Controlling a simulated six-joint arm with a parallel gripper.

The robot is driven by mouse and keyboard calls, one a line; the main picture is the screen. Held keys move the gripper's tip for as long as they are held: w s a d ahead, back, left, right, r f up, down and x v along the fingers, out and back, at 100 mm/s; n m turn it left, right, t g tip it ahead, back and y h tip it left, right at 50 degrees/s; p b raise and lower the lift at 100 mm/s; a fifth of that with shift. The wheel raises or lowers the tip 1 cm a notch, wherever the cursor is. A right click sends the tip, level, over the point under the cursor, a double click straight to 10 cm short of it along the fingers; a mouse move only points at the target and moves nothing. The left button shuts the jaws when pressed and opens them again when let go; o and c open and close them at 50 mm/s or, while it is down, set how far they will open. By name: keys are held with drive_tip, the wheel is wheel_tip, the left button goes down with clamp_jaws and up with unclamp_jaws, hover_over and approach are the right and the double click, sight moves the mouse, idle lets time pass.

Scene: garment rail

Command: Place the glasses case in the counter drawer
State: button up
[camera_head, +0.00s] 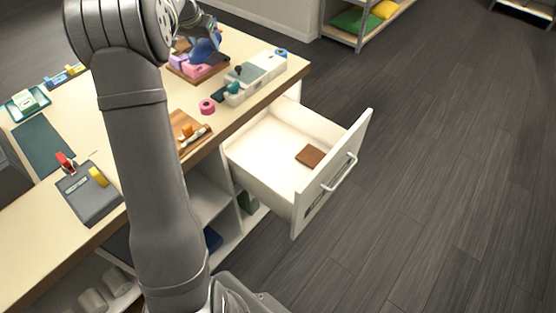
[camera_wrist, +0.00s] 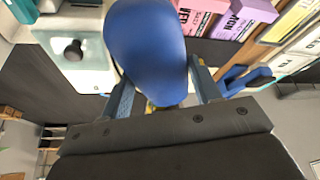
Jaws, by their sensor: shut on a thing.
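The blue, rounded glasses case (camera_wrist: 146,48) is held between the two fingers of my gripper (camera_wrist: 162,92), which is shut on it. In the head view the blue case (camera_head: 204,51) shows above the far part of the counter, partly hidden by my arm; my fingertips are hard to make out there. The counter drawer (camera_head: 254,163) is white and pulled open on the counter's right side. A flat brown item (camera_head: 310,156) lies in it near the front. The case is apart from the drawer, up and to its left.
A pale tray with a grey-green pad (camera_head: 245,73), a pink ring (camera_head: 207,106) and a wooden board (camera_head: 184,126) are on the counter (camera_head: 234,128). Open floor lies right of the drawer.

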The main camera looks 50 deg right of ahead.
drive_tip(key=s+d+r+m+g, duration=0.2)
drive_tip(key=s+d+m, duration=0.3)
drive_tip(key=s+d, duration=0.85)
drive_tip(key=m+g+y, duration=0.4)
drive_tip(key=m, duration=1.4)
hover_over(298, 178)
drive_tip(key=w, duration=0.2)
wheel_tip(298, 178, down, 33)
drive_tip(key=shift+s+a+f, duration=0.1)
drive_tip(key=shift+f, duration=2.35)
drive_tip(key=shift+s+f, duration=0.1)
drive_tip(key=shift+f, duration=2.3)
drive_tip(key=shift+f, duration=0.1)
